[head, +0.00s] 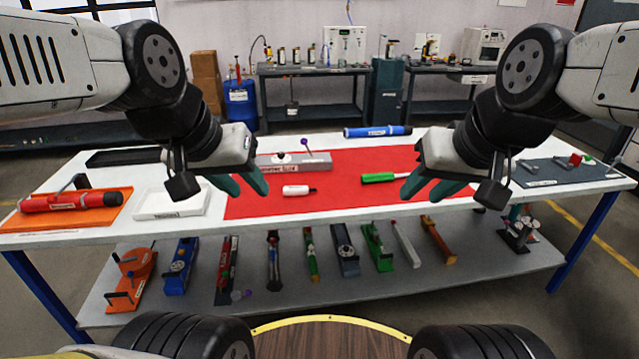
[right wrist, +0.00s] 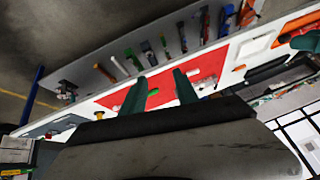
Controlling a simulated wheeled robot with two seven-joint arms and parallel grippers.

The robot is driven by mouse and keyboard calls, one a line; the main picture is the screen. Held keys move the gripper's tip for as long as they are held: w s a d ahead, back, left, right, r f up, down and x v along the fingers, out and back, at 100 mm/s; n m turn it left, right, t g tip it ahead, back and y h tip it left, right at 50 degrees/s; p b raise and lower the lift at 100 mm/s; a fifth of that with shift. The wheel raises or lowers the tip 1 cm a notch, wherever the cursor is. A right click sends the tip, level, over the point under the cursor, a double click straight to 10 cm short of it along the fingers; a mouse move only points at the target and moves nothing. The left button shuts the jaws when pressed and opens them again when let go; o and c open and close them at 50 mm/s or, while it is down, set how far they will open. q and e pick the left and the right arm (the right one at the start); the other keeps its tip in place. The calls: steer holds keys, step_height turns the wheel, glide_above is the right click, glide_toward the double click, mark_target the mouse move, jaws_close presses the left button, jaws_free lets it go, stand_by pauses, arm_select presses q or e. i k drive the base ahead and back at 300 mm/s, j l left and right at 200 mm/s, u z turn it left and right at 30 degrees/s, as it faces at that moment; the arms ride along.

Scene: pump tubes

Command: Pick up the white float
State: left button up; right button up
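The white float (head: 297,191) is a small white cylinder with a red end. It lies on its side on the red mat (head: 340,205), near the middle of the table. My left gripper (head: 251,194) hangs above the table to the left of the float, open and empty. My right gripper (head: 420,197) hangs to the right, beyond a green-handled tool (head: 382,177), open and empty. Its spread fingers also show in the right wrist view (right wrist: 160,75). Neither gripper touches the float.
A grey fixture block (head: 312,161) stands behind the float. A blue tube (head: 377,131) lies at the table's back. A white tray (head: 172,204) and a red pump on an orange mat (head: 72,202) are at left. Several tools lie on the lower shelf (head: 330,285).

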mark_target(289, 190)
steer(key=u, duration=0.3)
steer(key=i+l+u, duration=0.1)
steer(key=i+u, duration=0.2)
steer(key=i+l+u, duration=0.3)
steer(key=i, duration=0.2)
